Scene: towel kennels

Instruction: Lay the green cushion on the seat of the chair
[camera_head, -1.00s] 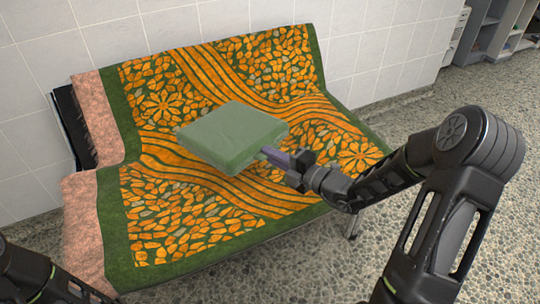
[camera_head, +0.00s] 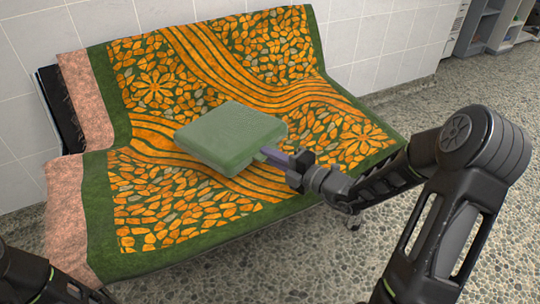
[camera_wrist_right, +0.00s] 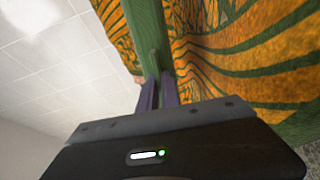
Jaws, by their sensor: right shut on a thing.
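The green cushion (camera_head: 230,137) is a square pad in the middle of the head view. My right gripper (camera_head: 272,155) is shut on its right edge and holds it roughly flat, in front of the chair's draped seat; whether it touches the cloth I cannot tell. In the right wrist view the cushion (camera_wrist_right: 148,35) shows edge-on between the purple fingers (camera_wrist_right: 159,92). The chair is a wide bench-like seat under an orange and green patterned cloth (camera_head: 180,215), its seat in front of and below the cushion. Of my left arm, only dark links show at the lower left; its gripper is out of view.
Pink cloth (camera_head: 68,200) covers the chair's left end. A white tiled wall (camera_head: 385,45) stands behind it. Grey shelves (camera_head: 490,25) stand at the far right. The pebbled floor (camera_head: 310,250) is clear in front.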

